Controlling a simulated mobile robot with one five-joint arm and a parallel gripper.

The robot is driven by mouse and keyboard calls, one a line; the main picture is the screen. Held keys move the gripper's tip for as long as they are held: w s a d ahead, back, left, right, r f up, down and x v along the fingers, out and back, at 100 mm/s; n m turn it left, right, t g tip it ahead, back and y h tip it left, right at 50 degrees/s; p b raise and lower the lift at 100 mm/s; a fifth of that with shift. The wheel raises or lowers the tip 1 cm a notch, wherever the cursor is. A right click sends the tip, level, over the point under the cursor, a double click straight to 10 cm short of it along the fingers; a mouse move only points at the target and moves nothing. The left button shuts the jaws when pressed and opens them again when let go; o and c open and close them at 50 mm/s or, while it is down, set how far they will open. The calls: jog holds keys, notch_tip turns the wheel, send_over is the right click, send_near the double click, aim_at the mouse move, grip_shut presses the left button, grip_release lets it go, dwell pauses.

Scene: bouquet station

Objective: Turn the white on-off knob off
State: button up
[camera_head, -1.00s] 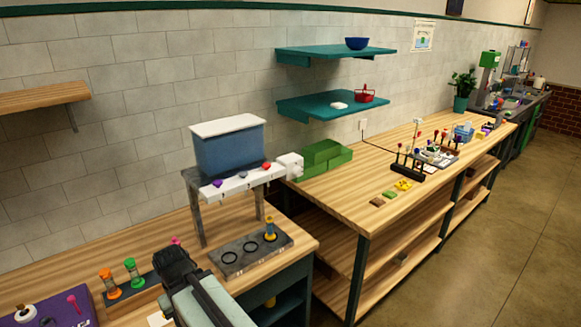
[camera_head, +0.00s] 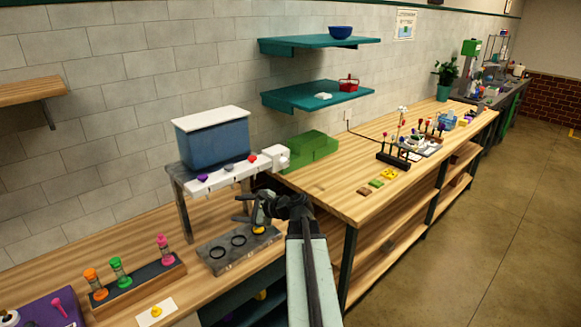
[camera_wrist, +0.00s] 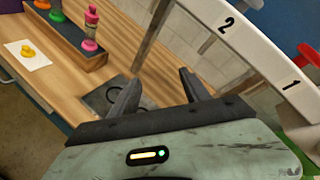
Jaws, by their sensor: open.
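A dispenser with a blue tank (camera_head: 212,148) stands on the left bench. Its white front bar (camera_head: 222,178) carries purple, grey and red knobs. A white block-like part (camera_head: 276,158) sits at the bar's right end; I cannot tell its on-off setting. In the wrist view the bar (camera_wrist: 262,62), marked 2 and 1, lies to the upper right, and the white end part is not clearly visible. My gripper (camera_head: 240,207) is open and empty, in front of and below the bar. In the wrist view its fingers (camera_wrist: 160,88) are apart with nothing between them.
A grey base (camera_head: 237,250) with round slots lies below the bar, a yellow item in its right slot. A rack of orange, green and pink vials (camera_head: 138,279) stands left. Green boxes (camera_head: 306,150) sit right of the dispenser.

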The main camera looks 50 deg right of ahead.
aim_at(287, 164)
jog(key=s+d+r+m+t+h, duration=0.2)
jog(key=s+d+r+m, duration=0.15)
jog(key=d, duration=0.35)
jog(key=s+d+r+m+t+h, duration=0.1)
jog(key=s+d+r+m+h, duration=0.2)
jog(key=d, duration=0.4)
jog(key=s+d+r+m+t+h, duration=0.1)
jog(key=s+d+r+m+t, duration=0.15)
jog(key=d+m, duration=0.35)
jog(key=shift+n+g, duration=0.45)
jog(key=shift+n, duration=0.1)
jog(key=w, duration=0.2)
jog(key=w+d, duration=0.1)
jog(key=w, duration=0.4)
jog(key=shift+w+d+f, duration=0.15)
jog(key=shift+d+f, duration=0.1)
grip_shut()
